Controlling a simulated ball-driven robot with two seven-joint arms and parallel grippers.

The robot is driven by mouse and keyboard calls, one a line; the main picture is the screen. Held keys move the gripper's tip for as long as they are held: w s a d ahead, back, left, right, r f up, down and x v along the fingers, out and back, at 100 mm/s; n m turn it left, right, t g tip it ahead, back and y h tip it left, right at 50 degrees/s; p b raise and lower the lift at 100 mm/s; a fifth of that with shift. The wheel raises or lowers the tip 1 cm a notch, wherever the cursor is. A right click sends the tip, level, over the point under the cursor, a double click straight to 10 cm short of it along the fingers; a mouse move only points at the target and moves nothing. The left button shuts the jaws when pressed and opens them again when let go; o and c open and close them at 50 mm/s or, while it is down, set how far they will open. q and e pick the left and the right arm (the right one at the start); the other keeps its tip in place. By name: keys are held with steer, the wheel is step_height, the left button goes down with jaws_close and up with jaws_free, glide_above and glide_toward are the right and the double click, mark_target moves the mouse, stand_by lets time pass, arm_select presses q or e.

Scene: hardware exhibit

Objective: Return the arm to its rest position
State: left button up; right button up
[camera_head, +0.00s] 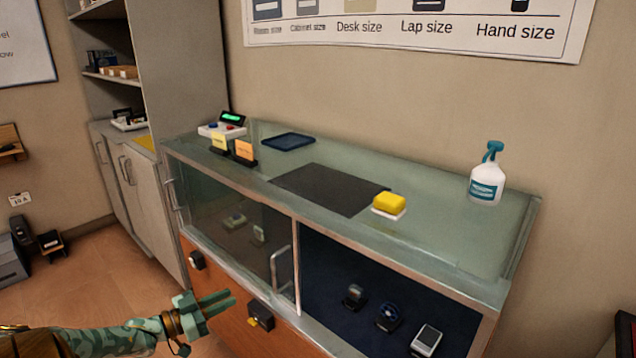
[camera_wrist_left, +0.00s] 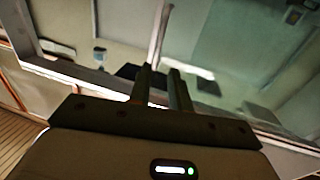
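My left arm (camera_head: 110,340) comes in from the lower left of the head view. My left gripper (camera_head: 232,297) is in front of the case's wooden lower front, below the glass. Its two fingers are a little apart with nothing between them; the narrow gap also shows in the left wrist view (camera_wrist_left: 160,78). My right gripper is not in view.
The glass display case (camera_head: 420,177) is close to the gripper, with an upright handle (camera_head: 281,272) and a dark lock box (camera_head: 261,315) on its front. A yellow sponge (camera_head: 389,202) and a spray bottle (camera_head: 487,178) stand on top.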

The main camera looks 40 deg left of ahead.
arm_select(q)
steer(key=s+a+f+m+g+y, duration=0.1)
steer(key=s+a+f+g+y, duration=0.2)
steer(key=f, duration=0.5)
steer(key=s+a+f+m+g+y, duration=0.1)
steer(key=s+f+g+y, duration=0.1)
steer(key=s+f+g, duration=0.45)
steer(key=s+d+f+g+y, duration=0.15)
steer(key=s+d+f, duration=0.25)
steer(key=s+f, duration=0.65)
steer(key=s+d+f+g, duration=0.5)
steer(key=s+d+f, duration=0.6)
steer(key=s+d, duration=0.25)
steer(key=s+d+f+h, duration=0.1)
steer(key=s+d, duration=0.2)
steer(key=d, duration=0.6)
steer(key=s+d+f+g+h+p, duration=0.1)
steer(key=s+d, duration=0.2)
steer(key=d, duration=0.6)
steer(key=shift+s+f+n+g, duration=0.2)
steer(key=shift+s+n+g, duration=0.1)
steer(key=shift+s+n, duration=0.1)
steer(key=shift+h, duration=0.25)
